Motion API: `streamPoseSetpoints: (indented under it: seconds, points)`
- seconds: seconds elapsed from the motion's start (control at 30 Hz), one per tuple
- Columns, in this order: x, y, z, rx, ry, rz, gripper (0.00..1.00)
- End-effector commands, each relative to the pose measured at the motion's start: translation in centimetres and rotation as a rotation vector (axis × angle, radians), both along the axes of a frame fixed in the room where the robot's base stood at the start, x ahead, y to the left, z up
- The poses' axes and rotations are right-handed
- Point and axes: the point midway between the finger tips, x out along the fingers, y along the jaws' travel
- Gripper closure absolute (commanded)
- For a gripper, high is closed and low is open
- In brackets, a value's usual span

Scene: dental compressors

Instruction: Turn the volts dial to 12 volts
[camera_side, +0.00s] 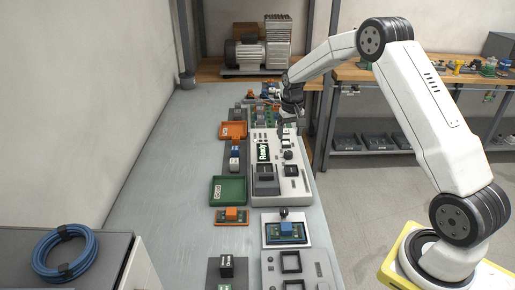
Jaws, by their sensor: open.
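A round black knob (288,155) stands on the panel to the right of the display. I cannot tell whether it is the volts dial; its markings and pointer are too small to read. My gripper (281,127) is open and points down over the far part of the panel, beyond the knob and apart from it. The gap between its fingers is hard to make out.
An orange tray (233,139) and a green tray (214,191) lie left of the panel. A blue hose coil (65,253) lies on a cabinet. The bench's left strip is clear.

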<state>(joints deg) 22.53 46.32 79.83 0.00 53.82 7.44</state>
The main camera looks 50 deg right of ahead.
Motion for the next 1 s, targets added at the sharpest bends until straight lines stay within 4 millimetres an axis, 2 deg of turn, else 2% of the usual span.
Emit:
streamPoseSetpoints:
  seconds: [0.37, 0.8, 1.0]
  points:
    - [0.0, -0.1, -0.8, 0.001, 0.002, -0.001, 0.19]
    - [0.0, 0.0, -5.7, 0.0, 0.001, -0.001, 0.19]
    - [0.0, -0.1, -7.4, 0.0, -0.001, -0.001, 0.19]
